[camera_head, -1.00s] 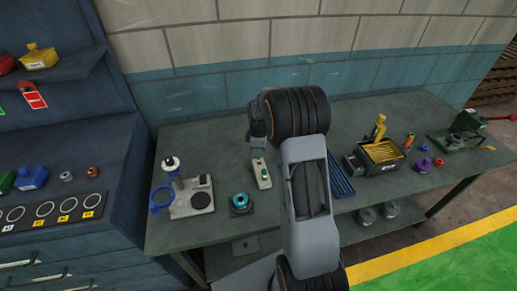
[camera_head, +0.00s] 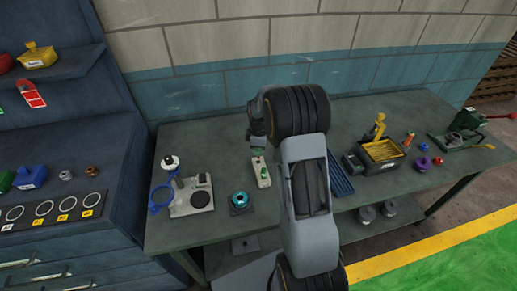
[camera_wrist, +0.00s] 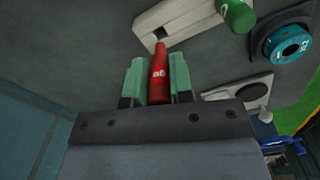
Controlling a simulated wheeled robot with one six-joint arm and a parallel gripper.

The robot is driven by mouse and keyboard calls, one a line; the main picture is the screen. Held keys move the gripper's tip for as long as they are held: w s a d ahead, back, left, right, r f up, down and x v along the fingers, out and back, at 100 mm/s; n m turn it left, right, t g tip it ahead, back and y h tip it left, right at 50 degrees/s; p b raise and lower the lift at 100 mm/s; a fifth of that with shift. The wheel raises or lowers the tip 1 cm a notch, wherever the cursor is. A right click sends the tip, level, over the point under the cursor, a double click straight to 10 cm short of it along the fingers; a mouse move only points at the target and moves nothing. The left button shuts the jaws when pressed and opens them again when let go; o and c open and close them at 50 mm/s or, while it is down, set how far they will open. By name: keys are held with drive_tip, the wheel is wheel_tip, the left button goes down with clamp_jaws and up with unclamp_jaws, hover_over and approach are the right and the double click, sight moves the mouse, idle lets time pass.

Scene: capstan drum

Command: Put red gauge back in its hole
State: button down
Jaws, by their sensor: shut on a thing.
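The red gauge (camera_wrist: 160,78) is held between the two green fingers of my gripper (camera_wrist: 158,66) in the wrist view. The pale gauge block (camera_wrist: 182,24) lies just past its tip. A dark square hole (camera_wrist: 166,32) shows in the block, close beside the gauge's tip in the picture; I cannot tell the height between them. A green gauge (camera_wrist: 238,14) stands at the block's other end. In the head view the block (camera_head: 264,182) lies on the bench with the green gauge (camera_head: 262,169) on it, and my gripper (camera_head: 258,146) is at its far end. The red gauge is hidden there.
A teal ring on a dark base (camera_head: 240,198) stands left of the block, and a grey fixture (camera_head: 190,197) farther left. A blue ribbed tray (camera_head: 341,182) lies to the right, behind my arm. A yellow-topped box (camera_head: 382,153) stands farther right on the bench (camera_head: 290,230).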

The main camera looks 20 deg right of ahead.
drive_tip(key=shift+f+b, duration=2.25)
drive_tip(key=shift+f, duration=0.3)
idle(4.0)
drive_tip(key=c, duration=0.9)
unclamp_jaws()
wheel_tip(320, 180, up, 14)
drive_tip(key=shift+f+b, duration=0.1)
drive_tip(key=shift+b, duration=0.4)
